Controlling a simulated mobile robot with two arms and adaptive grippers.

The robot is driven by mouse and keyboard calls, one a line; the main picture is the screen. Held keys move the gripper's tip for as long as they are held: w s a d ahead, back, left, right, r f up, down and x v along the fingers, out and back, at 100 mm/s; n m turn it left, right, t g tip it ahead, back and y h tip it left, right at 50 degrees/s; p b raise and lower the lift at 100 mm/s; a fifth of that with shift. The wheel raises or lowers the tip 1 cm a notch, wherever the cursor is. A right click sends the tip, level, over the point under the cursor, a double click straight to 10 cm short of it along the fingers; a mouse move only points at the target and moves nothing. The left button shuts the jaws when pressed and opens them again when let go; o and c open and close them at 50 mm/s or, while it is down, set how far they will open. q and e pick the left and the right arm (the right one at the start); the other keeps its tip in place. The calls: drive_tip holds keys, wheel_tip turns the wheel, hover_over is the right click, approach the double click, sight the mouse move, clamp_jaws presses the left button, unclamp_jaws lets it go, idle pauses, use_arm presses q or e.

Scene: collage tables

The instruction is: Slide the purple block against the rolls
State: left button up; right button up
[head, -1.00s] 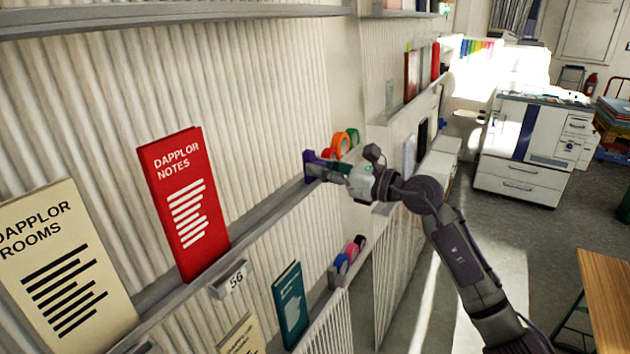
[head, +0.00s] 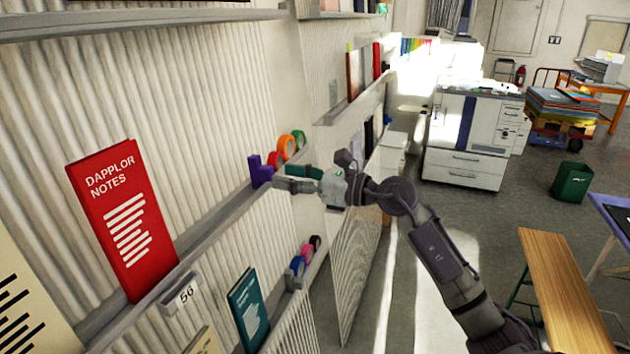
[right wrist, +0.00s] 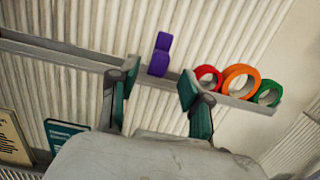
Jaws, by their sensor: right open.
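The purple block (head: 259,171) stands on the narrow wall ledge in the head view. It has a tall part and a lower part. In the right wrist view the purple block (right wrist: 160,56) shows ahead, between the fingertips. The rolls, red (right wrist: 208,78), orange (right wrist: 240,82) and green (right wrist: 266,93), stand on the same ledge to its right, with a small gap between block and red roll. My right gripper (right wrist: 158,82) is open and empty, its fingers apart, a little short of the ledge. It also shows in the head view (head: 290,178). My left gripper is not in view.
A red booklet (head: 122,222) leans on the ledge (head: 215,222) to the left, above a tag marked 56. A lower ledge holds a teal booklet (head: 249,308) and several rolls (head: 305,256). The ledge between red booklet and purple block is clear.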

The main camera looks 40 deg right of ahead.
drive_tip(key=v, duration=0.7)
drive_tip(key=shift+c, duration=0.2)
